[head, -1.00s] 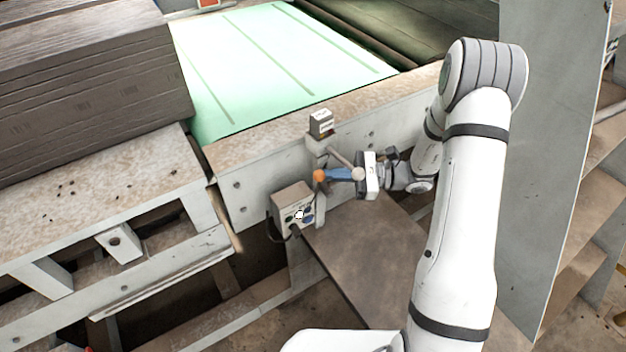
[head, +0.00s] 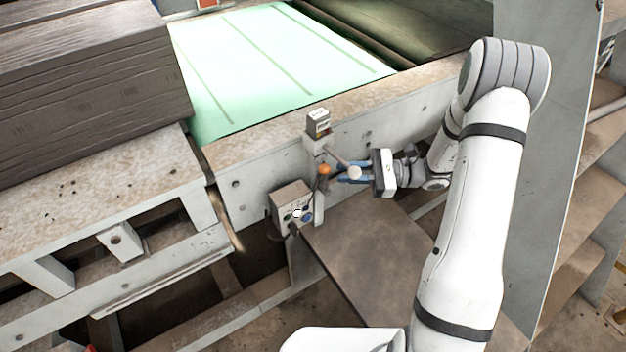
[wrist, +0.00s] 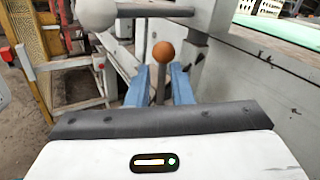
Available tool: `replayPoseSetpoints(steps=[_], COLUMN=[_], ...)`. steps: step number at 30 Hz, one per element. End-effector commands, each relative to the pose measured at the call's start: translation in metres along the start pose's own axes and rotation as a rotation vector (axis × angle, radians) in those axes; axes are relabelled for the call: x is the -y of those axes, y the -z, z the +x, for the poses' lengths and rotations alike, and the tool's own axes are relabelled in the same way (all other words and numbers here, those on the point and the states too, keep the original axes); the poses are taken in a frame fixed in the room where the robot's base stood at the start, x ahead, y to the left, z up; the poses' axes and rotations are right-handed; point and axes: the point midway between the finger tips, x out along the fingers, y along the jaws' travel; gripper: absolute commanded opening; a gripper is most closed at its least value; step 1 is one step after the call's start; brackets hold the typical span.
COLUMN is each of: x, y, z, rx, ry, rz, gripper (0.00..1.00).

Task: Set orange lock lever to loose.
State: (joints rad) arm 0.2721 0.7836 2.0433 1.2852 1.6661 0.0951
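The lock lever has an orange ball knob (head: 323,169) on a thin rod, beside a pale post on the side of the machine frame. In the wrist view the orange knob (wrist: 163,52) sits just beyond the gap between the fingertips, its rod upright in the picture. My gripper (head: 344,173) is to the right of the knob. Its two blue fingers are apart, and the wrist view shows nothing clamped between them (wrist: 160,75). Markings for loose or locked cannot be read.
A second lever with a white ball knob (head: 355,172) reaches out close above my fingers; its knob (wrist: 95,12) is upper left in the wrist view. A grey control box (head: 291,205) hangs below left. A small labelled box (head: 318,122) tops the post. A brown plate (head: 370,250) lies below.

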Motion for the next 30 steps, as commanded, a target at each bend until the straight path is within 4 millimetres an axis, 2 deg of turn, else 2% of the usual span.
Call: replayPoseSetpoints(steps=[4, 7, 15, 19, 24, 30], x=[0.000, 0.000, -0.002, -0.002, -0.002, -0.002], y=[0.000, 0.001, 0.001, 0.000, -0.002, -0.002], z=[-0.001, -0.009, -0.056, -0.072, -0.080, -0.080], rx=[0.000, 0.000, -0.001, 0.001, 0.001, 0.001], ry=[0.000, 0.004, 0.004, 0.002, 0.001, 0.002], rz=[-0.001, -0.002, -0.004, -0.004, -0.003, -0.003], gripper=[0.20, 0.20, 0.20, 0.20, 0.20, 0.20])
